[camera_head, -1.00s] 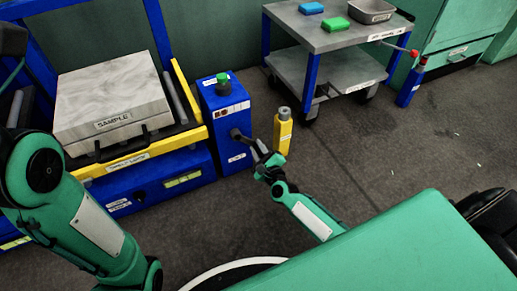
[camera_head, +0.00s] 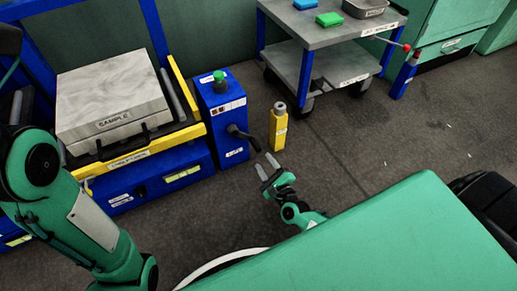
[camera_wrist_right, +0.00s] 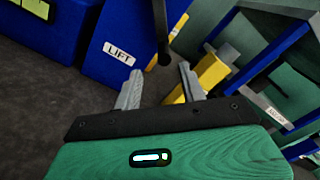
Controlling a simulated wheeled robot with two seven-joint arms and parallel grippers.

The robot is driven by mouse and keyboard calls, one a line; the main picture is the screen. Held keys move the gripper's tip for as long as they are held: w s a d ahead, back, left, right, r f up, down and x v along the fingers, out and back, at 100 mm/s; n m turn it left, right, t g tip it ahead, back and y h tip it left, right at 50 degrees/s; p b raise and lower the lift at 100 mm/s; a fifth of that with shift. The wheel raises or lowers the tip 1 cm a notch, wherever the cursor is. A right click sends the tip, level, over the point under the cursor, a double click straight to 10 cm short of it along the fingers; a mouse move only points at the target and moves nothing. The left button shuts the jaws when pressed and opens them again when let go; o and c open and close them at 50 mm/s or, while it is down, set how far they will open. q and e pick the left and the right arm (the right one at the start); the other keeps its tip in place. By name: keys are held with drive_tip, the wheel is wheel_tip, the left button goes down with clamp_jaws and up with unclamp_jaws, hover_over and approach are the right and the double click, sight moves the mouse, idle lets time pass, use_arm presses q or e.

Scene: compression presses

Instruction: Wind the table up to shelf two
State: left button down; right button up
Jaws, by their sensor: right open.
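The lift table (camera_head: 150,152) is a blue and yellow frame at the left, bearing a pale slab labelled SAMPLE (camera_head: 112,100). Beside it stands a blue box (camera_head: 222,110) with a green knob on top. A black crank (camera_head: 243,136) sticks out from its right side. The crank also shows in the right wrist view (camera_wrist_right: 161,30), beside a LIFT label (camera_wrist_right: 119,53). My right gripper (camera_head: 267,165) is open and empty, a little short of the crank and apart from it. Its two fingers show in the wrist view (camera_wrist_right: 160,78). My left arm shows at the left, but its gripper is out of view.
A yellow post (camera_head: 278,130) with a grey top stands right of the crank, close to my right gripper. A grey-topped cart (camera_head: 325,38) with blue legs stands behind, carrying blue and green blocks and a metal tray. The floor to the right is mostly clear.

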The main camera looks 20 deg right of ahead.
drive_tip(key=s, duration=0.3)
drive_tip(key=shift+s+p, duration=0.4)
